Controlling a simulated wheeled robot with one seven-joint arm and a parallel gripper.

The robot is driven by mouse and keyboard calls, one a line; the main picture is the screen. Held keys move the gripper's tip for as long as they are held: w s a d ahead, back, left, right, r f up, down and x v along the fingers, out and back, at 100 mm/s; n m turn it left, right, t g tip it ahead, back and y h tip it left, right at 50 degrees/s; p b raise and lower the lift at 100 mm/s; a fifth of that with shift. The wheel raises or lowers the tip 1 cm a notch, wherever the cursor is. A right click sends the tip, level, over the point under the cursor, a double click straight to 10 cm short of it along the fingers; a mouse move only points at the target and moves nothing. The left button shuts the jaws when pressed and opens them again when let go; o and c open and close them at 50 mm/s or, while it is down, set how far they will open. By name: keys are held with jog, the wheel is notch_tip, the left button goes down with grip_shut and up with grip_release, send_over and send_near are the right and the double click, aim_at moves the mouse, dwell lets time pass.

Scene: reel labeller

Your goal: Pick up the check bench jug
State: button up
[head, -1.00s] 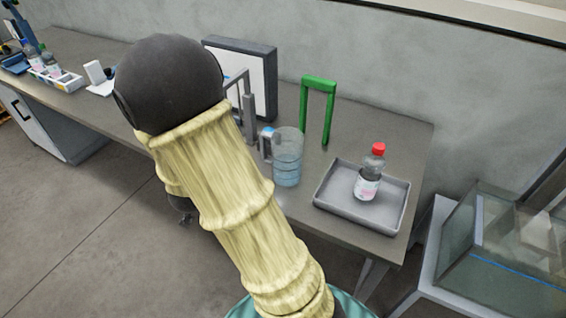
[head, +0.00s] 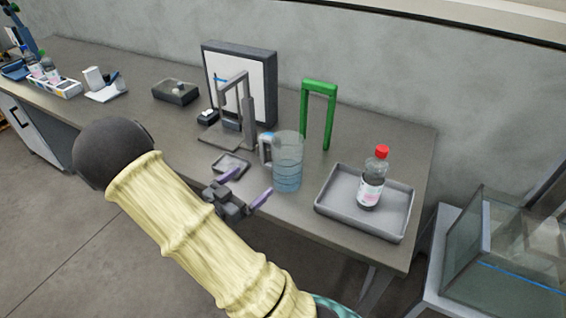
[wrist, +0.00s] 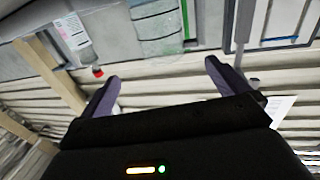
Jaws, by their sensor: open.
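The check bench jug (head: 287,165) is a clear, upright jug with bluish liquid and a handle on its left side. It stands on the bench, left of the grey tray. My gripper (head: 246,190) is open and empty at the bench's front edge, left of the jug and apart from it, with two purple fingers. In the wrist view the jug (wrist: 158,28) shows at the top, beyond and between the spread fingers (wrist: 160,82).
A grey tray (head: 334,213) holds a red-capped bottle (head: 371,180). A green frame (head: 304,105) stands behind the jug. A grey stand (head: 248,110), a white-faced panel (head: 268,75) and a small dish (head: 231,160) are to the left. A glass tank (head: 500,240) is at far right.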

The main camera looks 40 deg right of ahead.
aim_at(276, 161)
jog(key=d, duration=0.3)
jog(key=w+d+p, duration=0.1)
jog(key=d, duration=0.3)
jog(key=w+d, duration=0.1)
jog(key=d, duration=0.3)
jog(key=shift+p, duration=0.4)
jog(key=shift+w+d, duration=0.15)
jog(key=shift+d, duration=0.15)
jog(key=shift+w+d+f+p, duration=0.1)
jog(key=shift+w+d+p, duration=0.15)
jog(key=shift+d, duration=0.6)
jog(key=shift+w+d+f+p, duration=0.15)
jog(key=shift+d+p, duration=0.1)
jog(key=shift+d, duration=0.6)
jog(key=shift+w+d+p, duration=0.2)
jog(key=shift+d+p, duration=0.05)
jog(key=shift+d, duration=0.6)
jog(key=c, duration=1)
jog(key=shift+r, duration=0.1)
